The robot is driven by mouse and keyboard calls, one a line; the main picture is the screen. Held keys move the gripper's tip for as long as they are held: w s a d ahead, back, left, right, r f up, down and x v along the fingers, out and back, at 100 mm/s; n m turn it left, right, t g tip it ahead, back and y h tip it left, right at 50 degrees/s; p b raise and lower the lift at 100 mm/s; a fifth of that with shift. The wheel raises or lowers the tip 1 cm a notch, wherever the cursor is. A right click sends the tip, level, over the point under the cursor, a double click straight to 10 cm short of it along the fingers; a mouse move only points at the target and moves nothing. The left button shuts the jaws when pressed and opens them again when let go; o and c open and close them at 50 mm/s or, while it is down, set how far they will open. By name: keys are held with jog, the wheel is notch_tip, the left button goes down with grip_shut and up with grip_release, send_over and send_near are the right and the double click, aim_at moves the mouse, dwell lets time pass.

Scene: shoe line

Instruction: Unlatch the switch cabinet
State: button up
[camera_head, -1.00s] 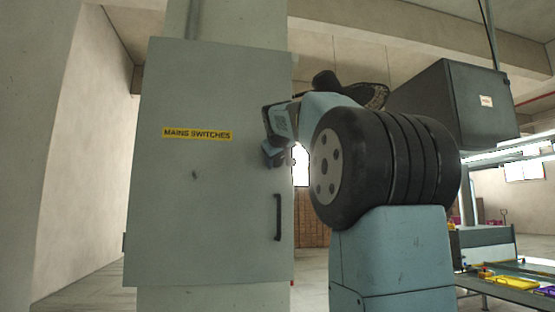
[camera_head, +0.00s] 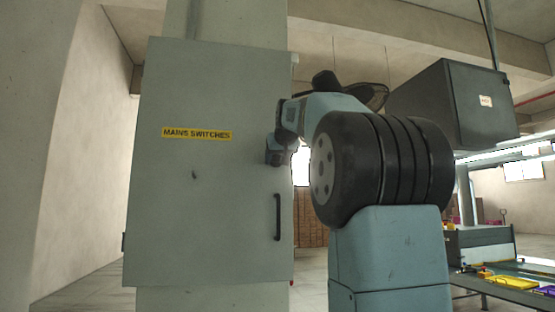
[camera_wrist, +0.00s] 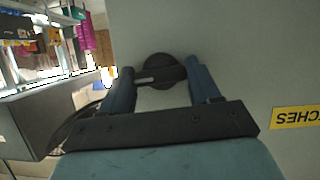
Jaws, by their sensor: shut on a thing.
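The grey switch cabinet (camera_head: 215,220) stands at left in the head view, its door looking shut. A yellow MAINS SWITCHES label (camera_head: 197,134) is on the door; part of it shows upside down in the wrist view (camera_wrist: 298,117). A dark vertical handle (camera_head: 277,217) sits low on the door's right side. My gripper (camera_head: 273,152) is at the door's upper right edge. In the wrist view, the fingers of my gripper (camera_wrist: 161,78) stand either side of a round black latch (camera_wrist: 165,66) and are shut on its turning part. The latch is hidden in the head view.
A dark box (camera_head: 455,100) hangs to the right behind my arm. A workbench (camera_head: 485,243) with yellow and purple trays stands at lower right. The floor in front of the left wall (camera_head: 85,160) looks clear.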

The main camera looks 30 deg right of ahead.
jog(key=shift+f+m+y, duration=0.1)
jog(key=shift+m+y, duration=0.2)
jog(key=shift+m, duration=0.1)
jog(key=o, duration=1.1)
jog(key=shift+c, duration=0.2)
jog(key=v, duration=1.3)
jog(key=shift+s, duration=0.25)
jog(key=shift+a, duration=0.15)
